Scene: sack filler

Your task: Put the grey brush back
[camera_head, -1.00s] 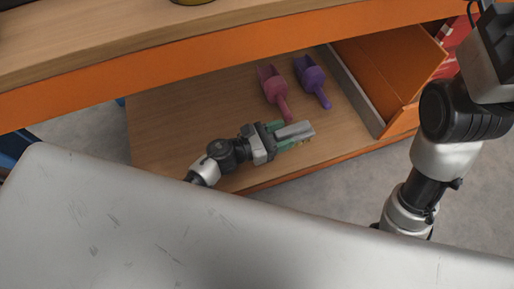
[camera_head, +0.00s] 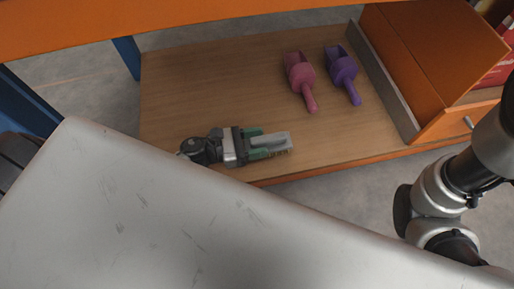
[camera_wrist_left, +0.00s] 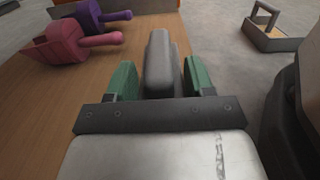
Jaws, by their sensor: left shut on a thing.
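The grey brush (camera_head: 283,141) is between the green fingers of my left gripper (camera_head: 262,143), over the front edge of the wooden lower shelf (camera_head: 200,85). Its bristle side faces down. I cannot tell whether the bristles touch the board. In the left wrist view the brush's grey handle (camera_wrist_left: 160,65) shows between the two green fingers (camera_wrist_left: 161,80), which are shut on it. My right arm shows at the right of the head view, but its gripper is out of the picture.
A pink scoop (camera_head: 299,72) and a purple scoop (camera_head: 342,68) lie farther back on the shelf. An orange box (camera_head: 425,60) stands at its right end. An orange beam (camera_head: 200,15) crosses above. The shelf's left part is clear. A small grey-framed object (camera_wrist_left: 272,38) shows in the wrist view.

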